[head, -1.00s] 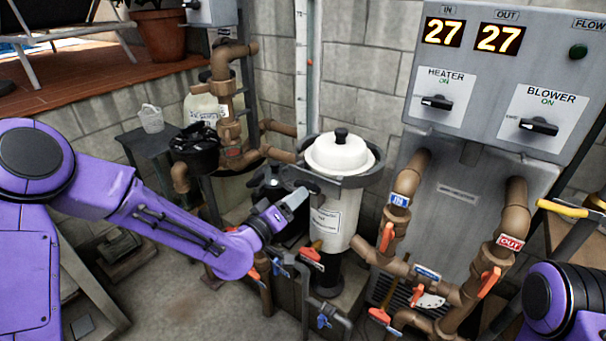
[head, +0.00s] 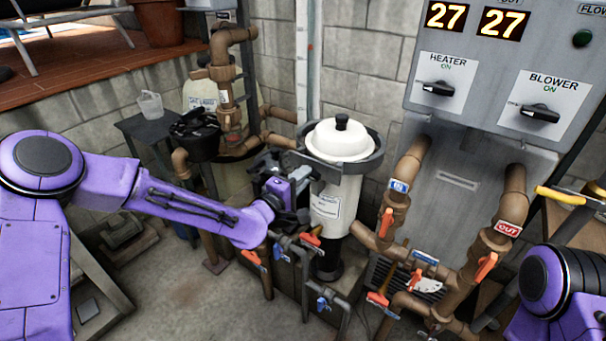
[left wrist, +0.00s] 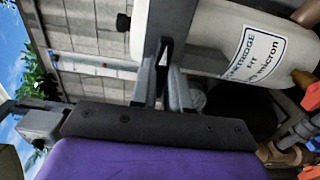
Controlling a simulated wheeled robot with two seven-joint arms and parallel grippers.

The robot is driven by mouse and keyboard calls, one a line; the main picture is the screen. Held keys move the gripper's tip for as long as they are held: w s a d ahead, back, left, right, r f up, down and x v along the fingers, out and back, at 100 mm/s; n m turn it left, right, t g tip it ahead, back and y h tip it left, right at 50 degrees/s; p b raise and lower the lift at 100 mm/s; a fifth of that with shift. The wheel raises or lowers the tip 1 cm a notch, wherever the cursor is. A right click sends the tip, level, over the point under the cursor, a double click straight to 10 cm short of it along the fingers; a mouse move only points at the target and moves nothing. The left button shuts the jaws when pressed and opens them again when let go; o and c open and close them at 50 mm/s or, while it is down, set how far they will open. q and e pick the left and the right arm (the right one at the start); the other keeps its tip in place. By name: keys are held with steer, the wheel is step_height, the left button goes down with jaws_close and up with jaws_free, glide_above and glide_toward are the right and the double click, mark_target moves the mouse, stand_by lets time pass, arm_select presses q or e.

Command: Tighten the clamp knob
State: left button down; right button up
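The white filter canister (head: 335,200) stands upright with a white domed lid (head: 341,138) and a dark grey clamp ring (head: 361,165). My left gripper (head: 300,178) is at the left side of this ring, at the clamp. Black parts (head: 268,162) show just behind it; the clamp knob is mostly hidden and I cannot make out its shape. In the left wrist view, the two grey fingers (left wrist: 165,85) are a little apart, with a dark clamp part (left wrist: 166,52) at their tips. I cannot tell whether they grip it. My right gripper is out of view.
Brown pipes with orange-handled valves (head: 388,222) stand right of the canister, below the grey control panel (head: 470,60). More brown pipes (head: 228,80) and a black pot (head: 197,135) stand to the left. The floor in front (head: 180,280) has free room.

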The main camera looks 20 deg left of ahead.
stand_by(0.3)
arm_select(q)
steer(key=m+b, duration=1.2)
steer(key=m, duration=1.7)
steer(key=shift+b, duration=0.3)
steer(key=shift+r, duration=0.1)
